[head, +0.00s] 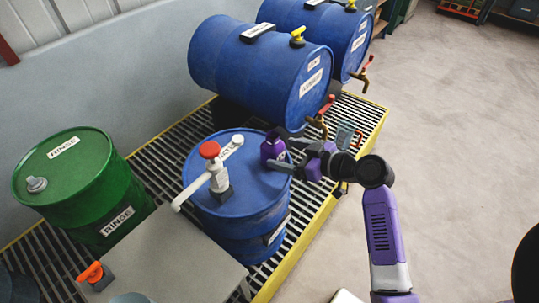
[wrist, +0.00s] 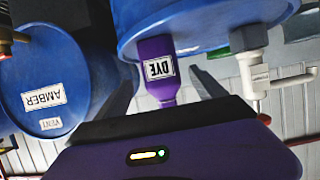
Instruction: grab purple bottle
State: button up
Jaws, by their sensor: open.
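The purple bottle (head: 272,147) stands upright on top of a blue drum (head: 215,165), near the drum's right edge. In the wrist view, which is upside down, the bottle (wrist: 157,68) shows a white label reading DYE. My gripper (head: 282,150) is open, with one finger on each side of the bottle. In the wrist view, my gripper's fingers (wrist: 174,84) flank the bottle, and I cannot tell if either touches it.
A white pump (head: 217,177) with a red knob stands on the same drum, left of the bottle. Blue drums with taps (head: 235,65) lie behind it. A green RINSE drum (head: 95,190) stands left. A yellow-edged grating (head: 165,160) lies below; floor (head: 450,130) at right is clear.

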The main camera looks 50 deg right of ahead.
aim_at(265, 146)
jog(key=x, duration=0.2)
jog(key=p+x, duration=0.1)
jog(key=x, duration=0.3)
jog(key=shift+w+a+r+p, duration=0.15)
jog(key=shift+w+r+p, duration=0.1)
jog(key=shift+w+p, duration=0.15)
jog(key=shift+w+f, duration=0.35)
jog(key=shift+w, duration=0.2)
jog(key=c, duration=1.6)
jog(key=shift+r, duration=0.1)
grip_shut()
jog(key=shift+r, duration=0.1)
